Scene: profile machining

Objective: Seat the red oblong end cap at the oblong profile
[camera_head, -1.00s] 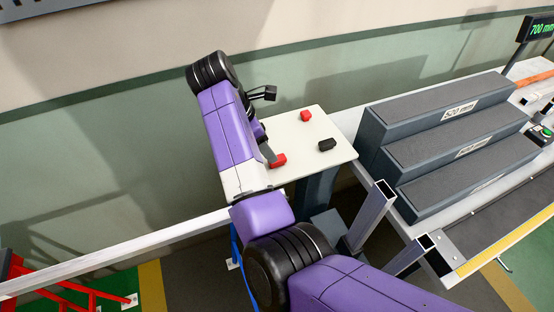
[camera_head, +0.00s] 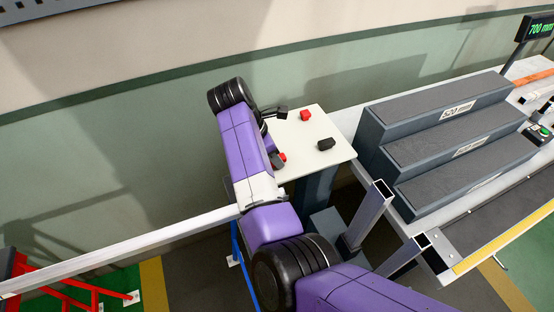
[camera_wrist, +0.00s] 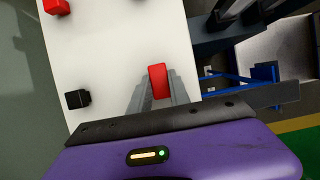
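A red oblong cap (camera_wrist: 158,80) lies between my gripper's two grey fingers (camera_wrist: 159,92) in the wrist view. In the head view its red edge (camera_head: 283,156) shows beside my gripper, over the pale table (camera_head: 340,155). The fingers flank the cap closely; I cannot tell whether they press on it. Another red cap (camera_head: 305,115) stands farther back on the table; it also shows in the wrist view (camera_wrist: 56,6). Two open-ended grey profiles, one upper (camera_head: 370,212) and one lower (camera_head: 402,256), stand right of the table; I cannot tell which is oblong.
A black cap (camera_head: 326,144) is on the table. A small black block (camera_wrist: 76,98) shows left of the fingers in the wrist view. Dark steps (camera_head: 450,145) stand on the bench to the right. A long pale rail (camera_head: 120,252) runs along the left.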

